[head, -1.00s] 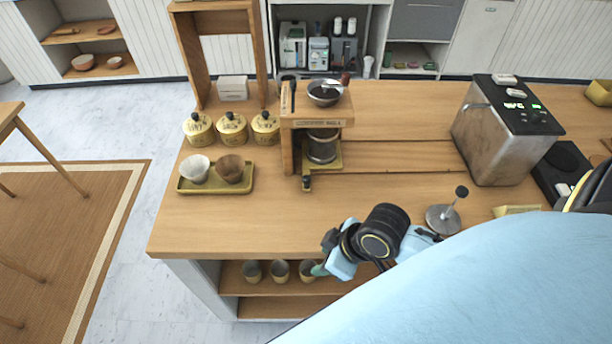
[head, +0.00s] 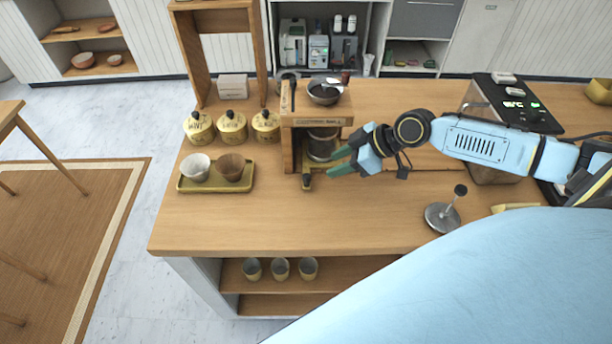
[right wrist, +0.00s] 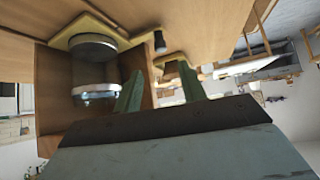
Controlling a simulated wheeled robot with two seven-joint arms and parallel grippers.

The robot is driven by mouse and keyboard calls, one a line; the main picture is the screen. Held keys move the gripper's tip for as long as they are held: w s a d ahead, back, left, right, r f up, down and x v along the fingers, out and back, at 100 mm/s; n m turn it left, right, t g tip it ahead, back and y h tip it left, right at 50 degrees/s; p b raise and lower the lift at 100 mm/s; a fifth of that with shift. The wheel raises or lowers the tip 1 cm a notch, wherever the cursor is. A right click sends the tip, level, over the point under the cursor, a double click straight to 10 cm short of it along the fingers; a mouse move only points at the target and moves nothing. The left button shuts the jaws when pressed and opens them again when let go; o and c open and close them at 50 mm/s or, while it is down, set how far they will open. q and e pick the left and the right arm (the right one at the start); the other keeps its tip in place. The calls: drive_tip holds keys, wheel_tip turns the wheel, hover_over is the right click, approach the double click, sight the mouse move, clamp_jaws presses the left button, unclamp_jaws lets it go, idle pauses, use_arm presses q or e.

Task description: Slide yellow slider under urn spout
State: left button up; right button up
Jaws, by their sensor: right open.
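The yellow slider (head: 308,173) shows as a strip at the front left of the wooden mill stand, with a dark knob (head: 306,183) at its near end. Its plate (right wrist: 112,32) lies beneath a glass jar (head: 321,146) with a metal band. The urn, a metal box with a lit display (head: 514,104), stands at the right; my arm covers part of it and I cannot see its spout. My right gripper (head: 334,162) is open and empty, its green fingers pointing left, a little right of the knob and apart from it. My left gripper is not in view.
A wooden track (head: 425,160) runs right from the stand toward the urn. A tray (head: 215,189) with two cups and several yellow canisters (head: 232,127) stand at the left. A tamper (head: 442,217) stands at the front right. The counter's front middle is clear.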

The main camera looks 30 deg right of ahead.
sight(308, 176)
drive_tip(key=x, duration=1.1)
drive_tip(key=shift+a+f, duration=0.1)
drive_tip(key=shift+a, duration=0.05)
clamp_jaws()
